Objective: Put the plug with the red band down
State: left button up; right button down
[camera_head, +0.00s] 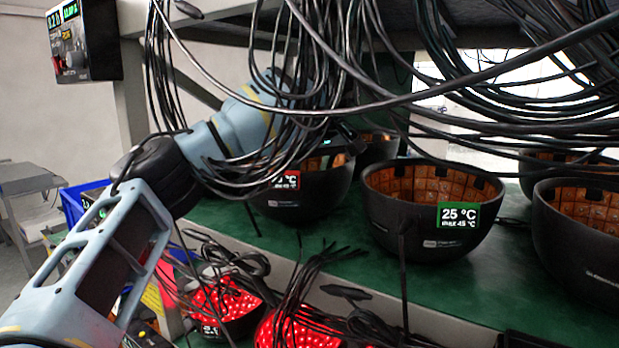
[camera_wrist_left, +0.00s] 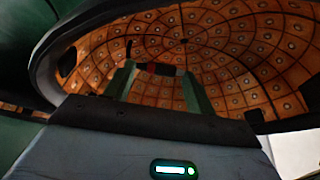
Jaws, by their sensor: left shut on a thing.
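My left arm reaches in from the left in the head view and passes behind hanging black cables. In the left wrist view my left gripper (camera_wrist_left: 158,72) is shut on a small dark thing (camera_wrist_left: 156,68) between its two green fingers. No red band shows on it, so I cannot tell from its look whether it is the plug. Behind it is the tiled orange inside of a black bowl (camera_wrist_left: 262,60). In the head view the gripper is mostly hidden by cables, near the black bowl with the red label (camera_head: 310,200). My right gripper is not in view.
A bowl with a green "25 °C" label (camera_head: 424,235) stands to the right on the green shelf (camera_head: 355,262), with more bowls around it. Black cables (camera_head: 390,100) hang thickly across the top. Red-lit bowls (camera_head: 225,300) and loose cables lie below. A control box (camera_head: 85,42) is upper left.

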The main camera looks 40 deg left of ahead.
pick_arm(q)
jog(key=shift+f, duration=0.55)
jog(key=shift+f, duration=0.15)
jog(key=o, duration=1)
jog(key=shift+o, duration=0.2)
jog(key=v, duration=0.7)
jog(key=shift+r, duration=0.35)
jog(key=shift+s, duration=0.1)
